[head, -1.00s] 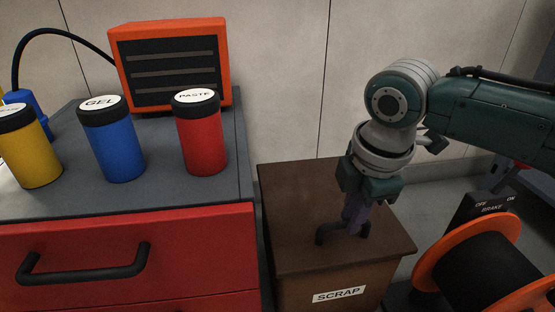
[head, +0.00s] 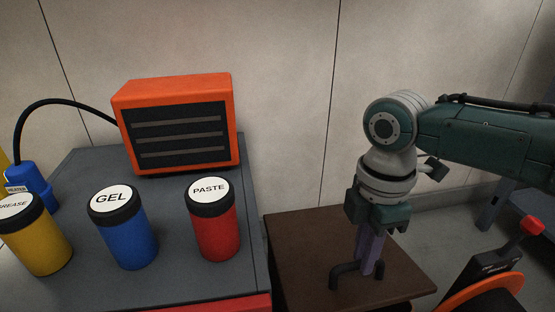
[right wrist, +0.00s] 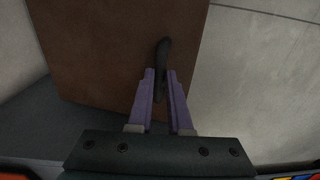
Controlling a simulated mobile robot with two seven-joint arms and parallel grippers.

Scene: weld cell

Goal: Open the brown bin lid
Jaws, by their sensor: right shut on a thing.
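The brown bin lid (head: 318,240) lies flat and closed on top of the scrap bin, right of the grey cabinet in the head view. A black bar handle (head: 340,277) stands on the lid near its front edge. My right gripper (head: 365,268) points down at the handle, its purple fingers shut on it. In the right wrist view the brown lid (right wrist: 110,50) fills much of the picture, and the dark handle (right wrist: 161,60) runs between the two fingers (right wrist: 161,88). My left gripper is in neither view.
On the grey cabinet top (head: 90,195) stand a yellow grease can (head: 40,243), a blue gel can (head: 128,240), a red paste can (head: 215,232) and an orange heater (head: 180,125). An orange reel (head: 485,292) is right of the bin. The wall (head: 270,90) rises behind.

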